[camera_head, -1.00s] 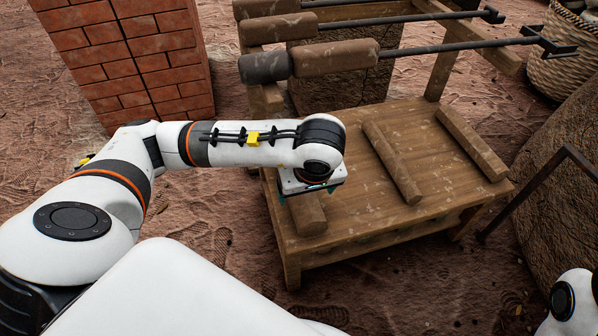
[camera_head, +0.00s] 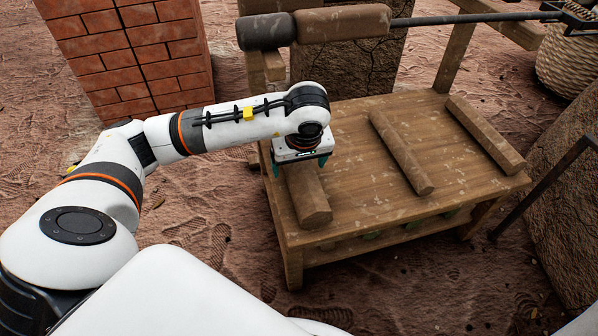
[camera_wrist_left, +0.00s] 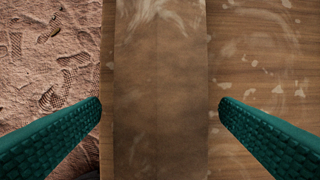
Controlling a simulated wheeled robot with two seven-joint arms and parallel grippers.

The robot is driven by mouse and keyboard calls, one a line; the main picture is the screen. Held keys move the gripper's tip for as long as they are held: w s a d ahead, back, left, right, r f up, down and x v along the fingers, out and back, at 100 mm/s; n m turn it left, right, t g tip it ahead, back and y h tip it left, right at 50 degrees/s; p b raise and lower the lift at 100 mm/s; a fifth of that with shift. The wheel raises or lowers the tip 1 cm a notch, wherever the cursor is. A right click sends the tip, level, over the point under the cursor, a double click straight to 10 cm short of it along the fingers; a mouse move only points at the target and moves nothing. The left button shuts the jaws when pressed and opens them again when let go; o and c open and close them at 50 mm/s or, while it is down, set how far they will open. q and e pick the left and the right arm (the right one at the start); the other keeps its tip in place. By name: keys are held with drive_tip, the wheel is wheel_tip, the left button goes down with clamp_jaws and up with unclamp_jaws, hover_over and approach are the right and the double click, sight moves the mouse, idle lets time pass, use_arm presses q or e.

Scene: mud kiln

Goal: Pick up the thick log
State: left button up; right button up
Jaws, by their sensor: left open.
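The thick log (camera_head: 312,206) lies at the left side of the wooden table, its near end showing in the head view and its far part hidden under my left arm. My left gripper (camera_head: 301,166) is open above this log, its green fingers pointing down. In the left wrist view the log (camera_wrist_left: 160,60) runs lengthwise between the two spread fingers (camera_wrist_left: 160,102), with a gap on each side. I cannot tell how far the fingertips reach down beside it. My right gripper is out of view.
The wooden table (camera_head: 375,222) also bears a thinner log (camera_head: 402,152) in the middle and another log (camera_head: 485,135) at the right. A rack with a long-handled roller (camera_head: 343,23) stands behind. A brick pillar (camera_head: 130,60) is at the left, a woven basket (camera_head: 568,62) at the right.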

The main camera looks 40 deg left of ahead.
use_arm(q)
drive_tip(key=shift+c, duration=0.2)
drive_tip(key=c, duration=1.2)
drive_tip(key=shift+c, duration=0.7)
drive_tip(key=shift+r, duration=0.15)
